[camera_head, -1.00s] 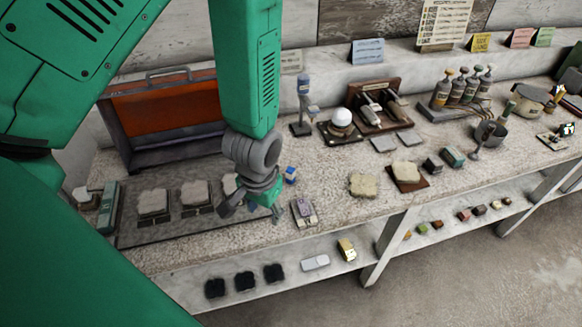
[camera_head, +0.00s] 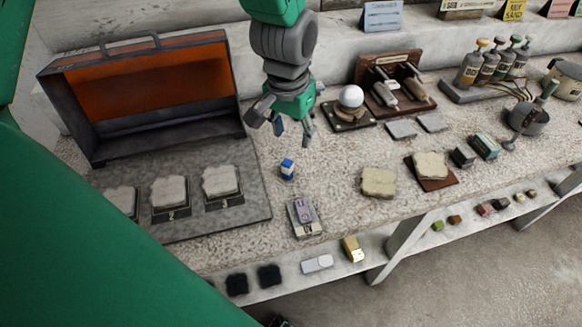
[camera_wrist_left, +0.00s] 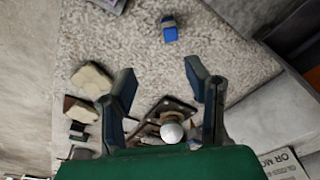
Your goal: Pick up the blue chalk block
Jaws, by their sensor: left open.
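The blue chalk block (camera_head: 287,169) is small, with a blue top and a whitish lower band. It stands on the speckled bench, right of the grey mat and above the purple-and-grey device. In the left wrist view the block (camera_wrist_left: 169,30) lies beyond the fingertips, near the top middle. My left gripper (camera_head: 292,135) is open and empty. It hangs above the bench, a little behind the block in the head view and apart from it. Its spread fingers (camera_wrist_left: 160,82) also show in the left wrist view. My right gripper is not in view.
The purple-and-grey device (camera_head: 304,217) is close below the block. A white sphere on a stand (camera_head: 351,97) is right of my gripper. An open orange-lined case (camera_head: 145,95) stands at the left behind a grey mat (camera_head: 205,226) with pale slabs. Bare bench surrounds the block.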

